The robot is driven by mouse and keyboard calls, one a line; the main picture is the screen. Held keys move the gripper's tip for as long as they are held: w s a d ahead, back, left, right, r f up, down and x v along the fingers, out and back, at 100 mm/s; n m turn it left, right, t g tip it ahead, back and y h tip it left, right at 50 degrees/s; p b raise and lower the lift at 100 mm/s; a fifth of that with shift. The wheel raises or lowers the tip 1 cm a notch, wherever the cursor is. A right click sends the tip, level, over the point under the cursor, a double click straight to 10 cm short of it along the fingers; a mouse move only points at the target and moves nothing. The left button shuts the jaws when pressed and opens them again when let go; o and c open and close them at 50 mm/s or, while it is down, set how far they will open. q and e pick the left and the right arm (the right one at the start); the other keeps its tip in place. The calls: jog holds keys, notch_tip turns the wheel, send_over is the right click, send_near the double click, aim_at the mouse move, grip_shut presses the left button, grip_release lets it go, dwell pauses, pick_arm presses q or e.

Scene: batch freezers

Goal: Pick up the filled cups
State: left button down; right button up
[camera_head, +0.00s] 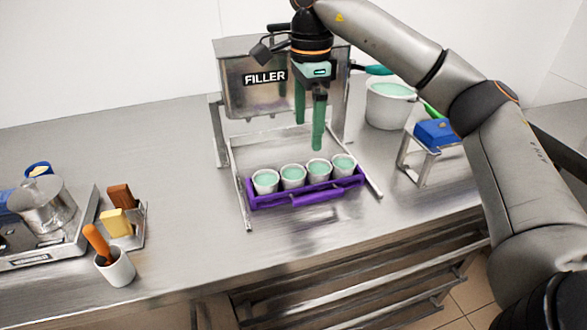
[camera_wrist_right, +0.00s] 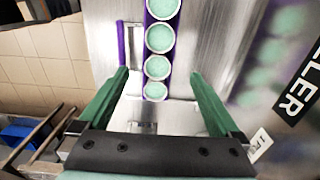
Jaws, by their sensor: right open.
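Several white cups filled with pale green stand upright in a row in a purple holder (camera_head: 308,193), under the front of the filler. The leftmost cup (camera_head: 265,181) and the rightmost cup (camera_head: 343,164) mark the row's ends. In the right wrist view, cups (camera_wrist_right: 159,38) run up the middle, beside part of the purple holder (camera_wrist_right: 121,45). My right gripper (camera_head: 309,130) is open and empty, pointing down above the row; its green fingers also show in the right wrist view (camera_wrist_right: 155,90), with the nearest cup appearing between them. My left gripper is not in view.
The filler (camera_head: 262,75) stands behind the cups, with metal rails (camera_head: 238,185) on both sides. A white bucket (camera_head: 389,108) and a blue block on a stand (camera_head: 437,132) are at right. A scale (camera_head: 60,240) and a tool cup (camera_head: 116,268) are at left. Counter between is clear.

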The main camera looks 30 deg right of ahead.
aim_at(307, 170)
notch_tip(307, 170, down, 12)
jog(key=shift+s+f+b, duration=0.15)
jog(key=shift+f+b, duration=0.05)
jog(key=shift+b, duration=0.2)
jog(key=shift+c, duration=0.4)
grip_shut()
dwell(0.5)
jog(key=shift+r, duration=0.1)
